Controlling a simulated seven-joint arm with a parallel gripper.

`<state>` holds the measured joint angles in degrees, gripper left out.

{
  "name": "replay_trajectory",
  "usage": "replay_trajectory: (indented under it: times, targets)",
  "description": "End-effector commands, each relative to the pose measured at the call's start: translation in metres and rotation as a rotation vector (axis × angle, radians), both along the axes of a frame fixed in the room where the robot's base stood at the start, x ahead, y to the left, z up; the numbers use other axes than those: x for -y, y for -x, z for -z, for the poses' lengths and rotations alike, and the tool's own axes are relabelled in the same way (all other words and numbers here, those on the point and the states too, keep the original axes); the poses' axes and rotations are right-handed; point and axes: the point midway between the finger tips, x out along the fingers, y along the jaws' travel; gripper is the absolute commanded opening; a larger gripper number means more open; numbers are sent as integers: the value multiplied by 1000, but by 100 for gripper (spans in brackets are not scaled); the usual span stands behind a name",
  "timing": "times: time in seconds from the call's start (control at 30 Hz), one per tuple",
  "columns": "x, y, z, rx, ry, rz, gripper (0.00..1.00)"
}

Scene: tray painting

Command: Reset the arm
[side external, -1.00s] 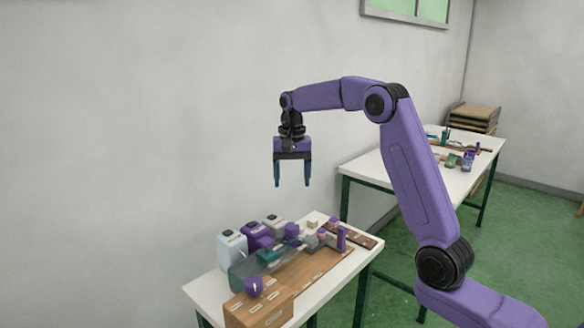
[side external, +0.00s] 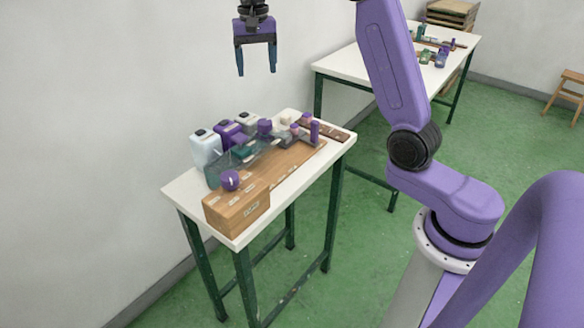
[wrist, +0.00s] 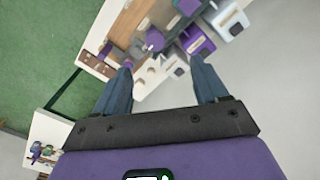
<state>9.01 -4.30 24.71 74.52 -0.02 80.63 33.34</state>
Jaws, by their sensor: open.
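My gripper (side external: 257,62) hangs in the air with its fingers pointing down, high above the near table (side external: 174,190). It is open, with nothing between its fingers. In the wrist view the two fingers of my gripper (wrist: 163,88) are spread apart, and the table with its items lies well below them. My gripper touches nothing.
The near table holds a wooden box (side external: 236,208), a purple ball (side external: 229,180), white (side external: 205,150) and purple (side external: 229,134) containers and a brown board (side external: 290,160). A second table (side external: 345,62) stands behind at the right, and a stool (side external: 568,93) farther right. A wall is behind.

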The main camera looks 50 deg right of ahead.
Motion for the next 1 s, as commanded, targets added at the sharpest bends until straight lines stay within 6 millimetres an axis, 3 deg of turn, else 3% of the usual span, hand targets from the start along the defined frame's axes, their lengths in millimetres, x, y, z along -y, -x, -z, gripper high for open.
replay_trajectory:
  times: [0.2, 0.5, 0.73, 1.0]
  targets:
    - [-55, 34, 3, 4, 0, -259, 73]
    - [-112, 104, 15, 9, 0, -622, 73]
    - [-137, 170, 27, 15, -1, -902, 73]
    - [-144, 254, 46, 20, -2, -1228, 73]
